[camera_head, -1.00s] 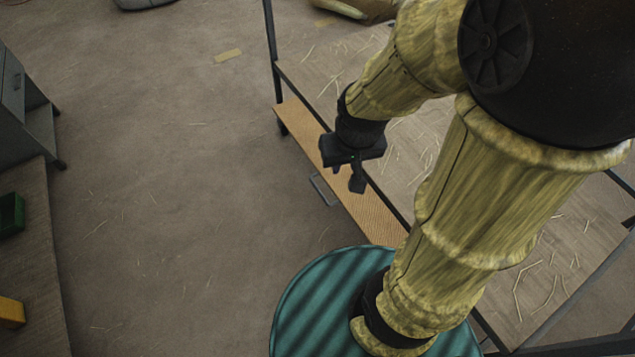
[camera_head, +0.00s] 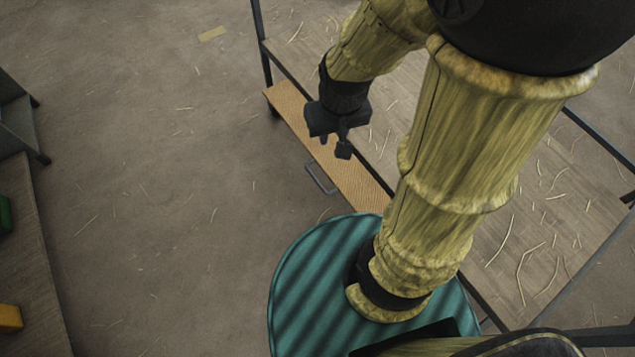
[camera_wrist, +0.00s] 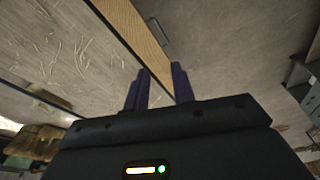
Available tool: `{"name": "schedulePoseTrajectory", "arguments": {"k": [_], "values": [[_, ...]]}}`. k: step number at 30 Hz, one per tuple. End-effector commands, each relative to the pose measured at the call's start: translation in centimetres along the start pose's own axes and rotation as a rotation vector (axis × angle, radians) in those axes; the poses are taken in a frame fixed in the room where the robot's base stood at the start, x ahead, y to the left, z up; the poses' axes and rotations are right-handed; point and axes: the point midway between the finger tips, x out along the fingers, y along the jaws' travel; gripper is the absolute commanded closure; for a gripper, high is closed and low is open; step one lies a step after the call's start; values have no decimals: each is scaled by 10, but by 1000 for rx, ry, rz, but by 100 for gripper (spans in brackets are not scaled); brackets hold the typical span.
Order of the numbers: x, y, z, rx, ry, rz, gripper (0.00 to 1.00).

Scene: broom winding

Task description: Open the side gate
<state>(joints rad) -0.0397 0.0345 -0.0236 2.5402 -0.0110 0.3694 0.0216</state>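The side gate (camera_head: 352,186) is a long tan-orange panel along the near side of a dark-framed cart. It looks shut against the cart's edge. A grey bar handle (camera_head: 318,180) stands out from its outer face. In the wrist view the gate (camera_wrist: 134,30) runs along the cart's edge, with the handle (camera_wrist: 158,33) beyond the fingertips. My gripper (camera_head: 335,147) is above the cart's edge and gate, apart from the handle. Its fingers also show in the wrist view (camera_wrist: 162,75), with an empty gap between them.
The cart deck (camera_head: 535,215) carries scattered straw. Thin dark posts (camera_head: 260,45) rise at its corners. A cabinet (camera_head: 18,125) and a table (camera_head: 35,270) stand at the left. The floor (camera_head: 150,190) left of the gate is mostly clear, with loose straw bits.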

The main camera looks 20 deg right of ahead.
Motion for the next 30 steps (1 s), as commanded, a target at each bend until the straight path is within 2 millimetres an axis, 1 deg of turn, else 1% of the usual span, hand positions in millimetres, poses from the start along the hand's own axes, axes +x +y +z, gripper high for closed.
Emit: {"name": "schedulePoseTrajectory", "arguments": {"k": [1,2,5,6,8,9,11,12,18,24,28,30], "values": [[22,-4,2,-9,-30,2,75],[33,-7,3,-14,-50,6,75],[75,-16,6,-33,-129,30,75],[93,-20,8,-42,-165,47,75],[121,-26,10,-56,-217,80,75],[140,-29,12,-66,-250,107,75],[166,-34,15,-82,-295,152,75],[183,-37,17,-93,-321,187,75],[266,-49,25,-154,-415,400,75],[338,-63,27,-225,-419,665,75],[378,-77,24,-273,-367,853,75],[397,-87,21,-299,-318,957,75]]}}
